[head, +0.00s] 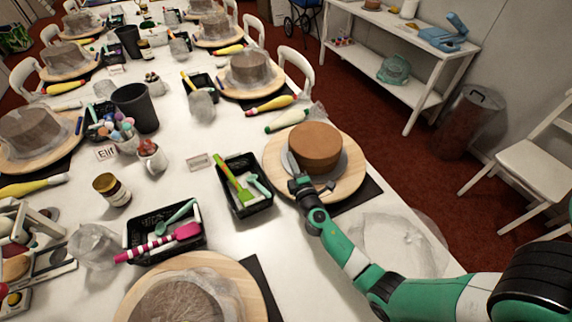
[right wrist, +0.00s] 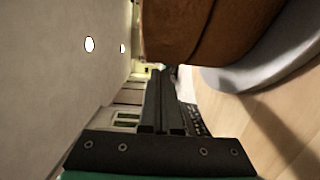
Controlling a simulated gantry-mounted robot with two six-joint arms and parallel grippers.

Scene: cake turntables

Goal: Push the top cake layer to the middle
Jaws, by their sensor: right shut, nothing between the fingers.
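A brown cake stands on a grey disc on a round wooden turntable (head: 345,185) right of the table's middle. Its top layer (head: 316,138) hides most of the layer below in the head view. In the right wrist view a seam parts the top layer (right wrist: 168,28) from the lower layer (right wrist: 240,25), above the grey disc (right wrist: 262,72). My right gripper (head: 291,162) is at the cake's left side, low over the turntable. Its fingers (right wrist: 163,90) are shut and empty, close beside the cake. I cannot tell whether they touch it. My left gripper is not in view.
A black tray (head: 248,209) with green tools stands just left of the turntable. A green-and-white piping bag (head: 287,121) lies behind it. A clear plastic bowl or cover (head: 395,245) is near my right arm. Other turntables with wrapped cakes line the table.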

